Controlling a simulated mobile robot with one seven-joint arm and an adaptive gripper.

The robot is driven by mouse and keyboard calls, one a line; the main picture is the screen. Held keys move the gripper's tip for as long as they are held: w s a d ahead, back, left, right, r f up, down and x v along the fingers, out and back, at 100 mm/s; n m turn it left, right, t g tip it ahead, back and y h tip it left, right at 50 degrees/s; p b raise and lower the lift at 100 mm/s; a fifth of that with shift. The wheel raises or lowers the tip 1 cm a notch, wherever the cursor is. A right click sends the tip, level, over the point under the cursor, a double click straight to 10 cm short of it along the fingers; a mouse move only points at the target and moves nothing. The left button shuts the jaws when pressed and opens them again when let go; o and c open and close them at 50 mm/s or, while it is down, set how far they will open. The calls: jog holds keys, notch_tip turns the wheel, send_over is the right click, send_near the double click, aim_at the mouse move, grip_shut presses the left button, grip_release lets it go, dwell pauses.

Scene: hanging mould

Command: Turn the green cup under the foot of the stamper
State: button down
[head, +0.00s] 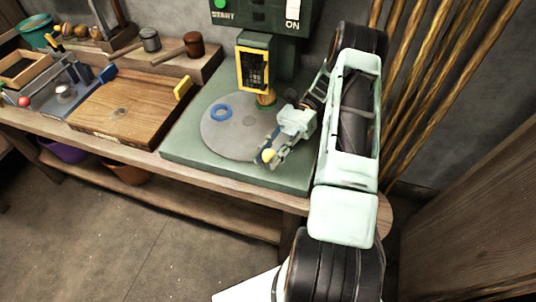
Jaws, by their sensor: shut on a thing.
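The stamper (284,60) is a green machine with a yellow-framed window (253,68) at its front. A round grey turntable (225,140) lies on its green base. A blue ring-shaped cup (220,112) sits on the turntable's left far part. An orange-brown piece (265,98) with a little green at its lower edge stands below and right of the window; I cannot tell whether this green is the green cup. My gripper (270,154) is shut on a yellow knob (268,156) at the turntable's near right edge. My gripper and arm hide the turntable's right side.
A wooden board (130,108) with a yellow handle lies left of the stamper. Mallets and a metal cup stand on a raised shelf (165,67) behind it. Tall bamboo-like poles (440,80) stand at the right. Floor is clear in front of the bench.

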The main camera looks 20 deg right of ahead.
jog(key=c, duration=1.6)
grip_release()
notch_tip(320, 180, up, 10)
